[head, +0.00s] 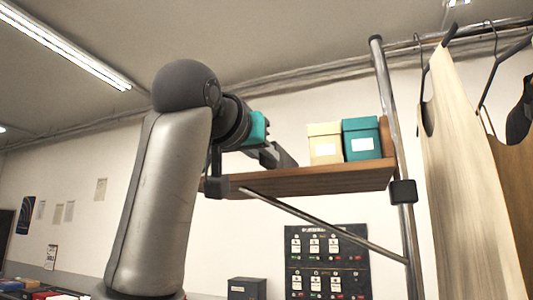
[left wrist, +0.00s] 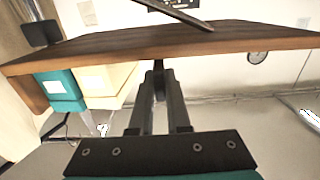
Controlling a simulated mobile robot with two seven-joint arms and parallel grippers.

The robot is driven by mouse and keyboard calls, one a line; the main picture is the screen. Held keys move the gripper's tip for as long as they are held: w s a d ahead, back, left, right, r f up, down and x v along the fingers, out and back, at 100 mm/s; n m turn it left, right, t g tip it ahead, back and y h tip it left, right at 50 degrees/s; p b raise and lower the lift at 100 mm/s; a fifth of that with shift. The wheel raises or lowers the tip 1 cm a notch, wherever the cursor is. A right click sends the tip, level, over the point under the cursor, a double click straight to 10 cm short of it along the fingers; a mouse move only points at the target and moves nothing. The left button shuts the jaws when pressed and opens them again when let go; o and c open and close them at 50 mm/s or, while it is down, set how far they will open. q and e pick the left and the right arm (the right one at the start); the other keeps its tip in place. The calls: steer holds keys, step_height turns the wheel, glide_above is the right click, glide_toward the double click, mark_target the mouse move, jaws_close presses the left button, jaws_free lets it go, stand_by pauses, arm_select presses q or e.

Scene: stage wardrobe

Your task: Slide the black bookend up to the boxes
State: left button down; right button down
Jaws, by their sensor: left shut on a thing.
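A cream box (head: 325,143) and a teal box (head: 361,139), both with white labels, stand side by side at the right part of a wooden shelf (head: 330,180). My left gripper (head: 272,156) is at the shelf's left part, left of the cream box. In the left wrist view, turned upside down, its fingers (left wrist: 158,88) are shut on a thin dark piece, the black bookend (left wrist: 158,64). Most of the bookend is hidden by the fingers. A gap shows between gripper and cream box (left wrist: 105,84). The teal box (left wrist: 60,90) is farther off. My right gripper is out of view.
A brown wooden end piece (head: 386,136) stands right of the teal box. A metal post (head: 398,150) and a slanted brace (head: 320,222) carry the shelf. Garments (head: 465,170) hang at the right. A black board (head: 328,262) is on the wall below.

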arm_select(q)
steer(key=shift+s+d, duration=0.1)
steer(key=shift+d, duration=0.2)
steer(key=c, duration=0.9)
jaws_free()
steer(key=shift+a, duration=0.1)
steer(key=shift+s, duration=0.1)
steer(key=b+v, duration=0.6)
steer(key=v, duration=0.9)
